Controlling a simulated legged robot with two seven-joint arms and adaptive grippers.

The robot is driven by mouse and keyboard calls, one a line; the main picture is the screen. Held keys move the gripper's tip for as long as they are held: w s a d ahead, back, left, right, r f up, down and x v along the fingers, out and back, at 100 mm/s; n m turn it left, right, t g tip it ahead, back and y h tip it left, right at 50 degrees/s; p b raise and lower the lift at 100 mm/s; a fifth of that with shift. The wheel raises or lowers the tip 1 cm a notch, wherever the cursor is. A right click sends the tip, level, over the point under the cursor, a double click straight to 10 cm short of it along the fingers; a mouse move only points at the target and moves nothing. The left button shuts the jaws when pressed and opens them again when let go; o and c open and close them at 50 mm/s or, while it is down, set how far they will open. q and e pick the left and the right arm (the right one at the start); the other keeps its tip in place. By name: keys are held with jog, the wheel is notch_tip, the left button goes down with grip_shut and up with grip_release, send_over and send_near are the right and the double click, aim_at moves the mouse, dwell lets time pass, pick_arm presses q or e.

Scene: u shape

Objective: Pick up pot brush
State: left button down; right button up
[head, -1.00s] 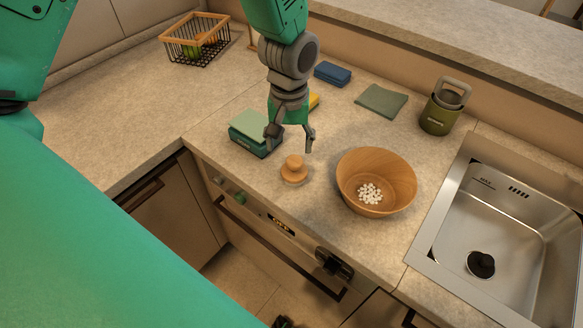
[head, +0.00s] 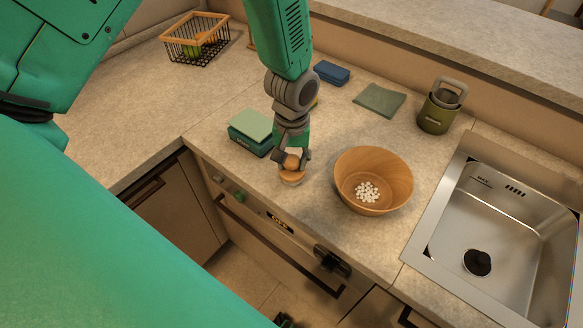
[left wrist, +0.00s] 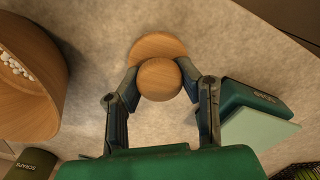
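The pot brush (head: 291,178) stands upright on the counter near its front edge, a round wooden knob on a wider wooden base. My left gripper (head: 291,160) is lowered over it from above. In the left wrist view the brush's knob (left wrist: 159,79) sits between the two fingertips of my left gripper (left wrist: 160,82). The fingers are close to both sides of the knob; firm contact is not certain. The base (left wrist: 158,46) shows beyond the knob. My right gripper is not in view.
A wooden bowl (head: 373,181) with white pieces stands right of the brush. A dark green box with a light green top (head: 251,127) stands to the left. The sink (head: 510,225) is at the right. A green canister (head: 440,108), folded cloth (head: 380,100) and blue sponge (head: 332,73) lie farther back.

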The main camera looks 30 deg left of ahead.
aim_at(294, 159)
pick_arm(q)
jog(key=shift+w+d+r, duration=0.1)
jog(key=shift+d, duration=0.35)
jog(key=shift+a+r, duration=0.15)
jog(key=shift+r, duration=0.2)
notch_tip(294, 159, up, 9)
jog(key=shift+a+b, duration=0.1)
jog(key=shift+b, duration=0.25)
jog(key=shift+d+r, duration=0.15)
jog(key=shift+d, duration=0.05)
